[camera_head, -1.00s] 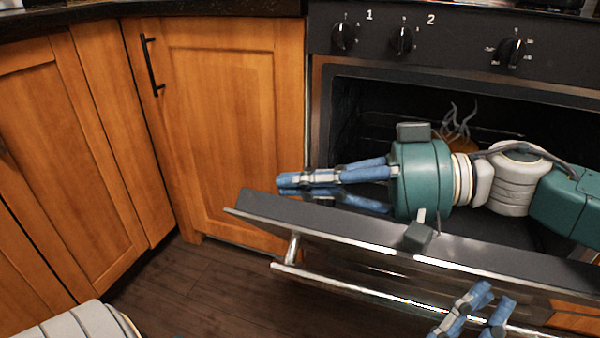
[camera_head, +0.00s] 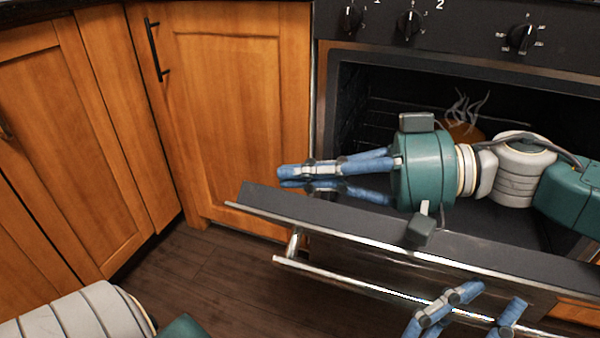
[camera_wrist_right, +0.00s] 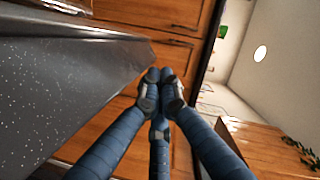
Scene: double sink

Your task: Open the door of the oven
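The oven door (camera_head: 330,218) hangs partly open, tilted outward, its top edge well out from the dark cavity (camera_head: 365,110). Its metal handle bar (camera_head: 340,280) runs along the front face. My right gripper (camera_head: 282,178) reaches in from the right, above the door's inner side, in front of the cavity. Its fingertips meet with nothing between them, also in the right wrist view (camera_wrist_right: 159,76). My left gripper (camera_head: 495,297) is at the bottom, in front of the door near the handle bar, fingers spread and empty. Its palm is out of frame.
An orange thing with grey stalks (camera_head: 463,125) is inside the oven. Control knobs (camera_head: 408,24) are above. Wooden cabinets (camera_head: 225,110) stand at left, one with a black handle (camera_head: 154,50). Dark floor (camera_head: 190,265) is clear. The speckled worktop (camera_wrist_right: 60,85) is close in the wrist view.

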